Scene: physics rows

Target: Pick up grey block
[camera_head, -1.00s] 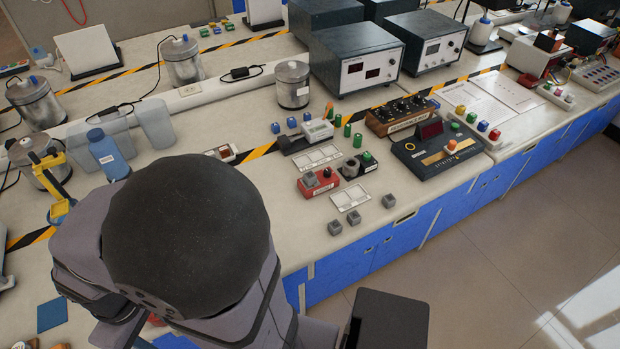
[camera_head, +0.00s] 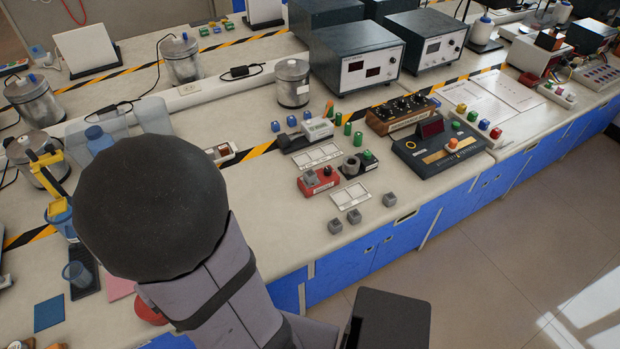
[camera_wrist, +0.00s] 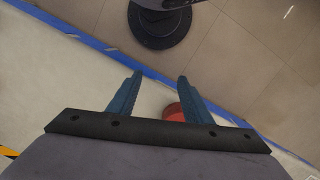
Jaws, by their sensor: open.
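Several small grey blocks sit near the front edge of the bench in the camera_head view. One grey block (camera_head: 335,226) is at the left, a second grey block (camera_head: 354,216) is close beside it, and a third grey block (camera_head: 390,199) stands farther right. Another grey block (camera_head: 310,177) is on a red base (camera_head: 320,184). My gripper (camera_wrist: 160,80) shows in the wrist view with its two blue fingers apart and nothing between them. It is over the bench's front edge, with no grey block in that view. In the camera_head view my own arm hides the gripper.
A white slotted plate (camera_head: 350,198) lies behind the front blocks. A dark console (camera_head: 440,150) stands to their right. A round red object (camera_wrist: 174,112) is by the right finger in the wrist view. A blue cup (camera_head: 76,272) stands at the left. Bench left of the blocks is clear.

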